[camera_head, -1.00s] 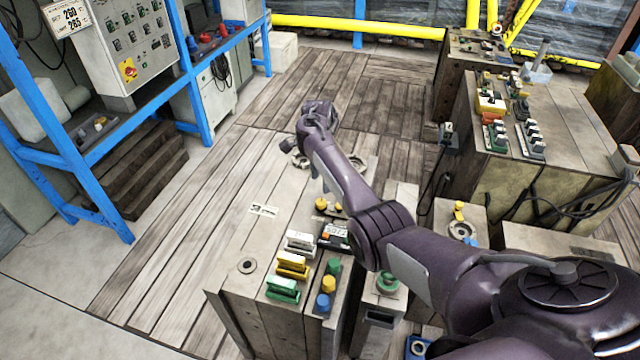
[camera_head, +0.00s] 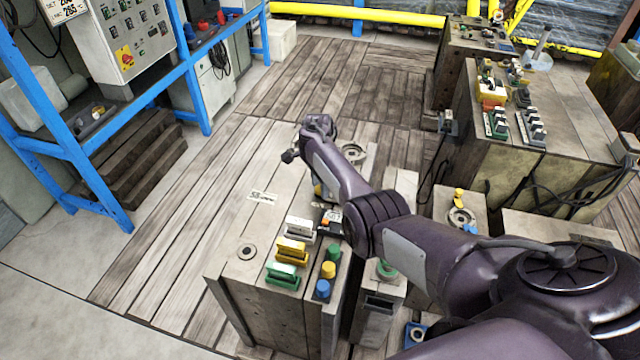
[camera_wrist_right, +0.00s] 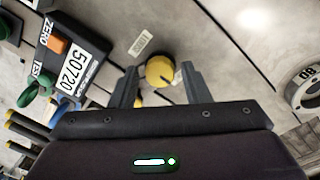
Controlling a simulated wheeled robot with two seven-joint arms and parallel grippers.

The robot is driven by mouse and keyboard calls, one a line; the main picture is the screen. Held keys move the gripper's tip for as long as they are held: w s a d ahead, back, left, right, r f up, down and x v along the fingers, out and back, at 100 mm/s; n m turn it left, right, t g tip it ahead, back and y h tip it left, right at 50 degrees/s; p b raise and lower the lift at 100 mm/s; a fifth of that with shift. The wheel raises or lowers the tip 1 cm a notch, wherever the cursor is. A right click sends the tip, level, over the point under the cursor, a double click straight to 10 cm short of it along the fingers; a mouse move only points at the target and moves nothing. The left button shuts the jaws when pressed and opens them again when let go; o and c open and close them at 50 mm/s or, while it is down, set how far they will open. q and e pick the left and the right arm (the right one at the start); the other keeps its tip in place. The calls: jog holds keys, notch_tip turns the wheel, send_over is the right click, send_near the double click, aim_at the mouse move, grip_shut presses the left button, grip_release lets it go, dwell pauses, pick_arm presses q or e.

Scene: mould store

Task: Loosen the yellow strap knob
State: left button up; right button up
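The yellow strap knob (camera_wrist_right: 159,73) is round with a dark notch, and shows in the middle of the right wrist view. My right gripper (camera_wrist_right: 159,66) is open, with one finger on each side of the knob and a gap at both sides. I cannot tell how deep the fingertips reach around it. In the head view my right arm (camera_head: 385,225) covers most of that spot, and its fingers are hidden. A bit of yellow (camera_head: 318,189) shows beside the forearm. My left gripper is not in view.
A round dial (camera_wrist_right: 305,88) is at the right. White, yellow (camera_head: 291,251) and green blocks and several coloured buttons stand on the near bench top. A blue-framed rack (camera_head: 90,175) is at the left.

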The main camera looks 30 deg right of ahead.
jog(key=c, duration=0.7)
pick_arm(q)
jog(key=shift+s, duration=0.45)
pick_arm(e)
jog(key=shift+c, duration=0.2)
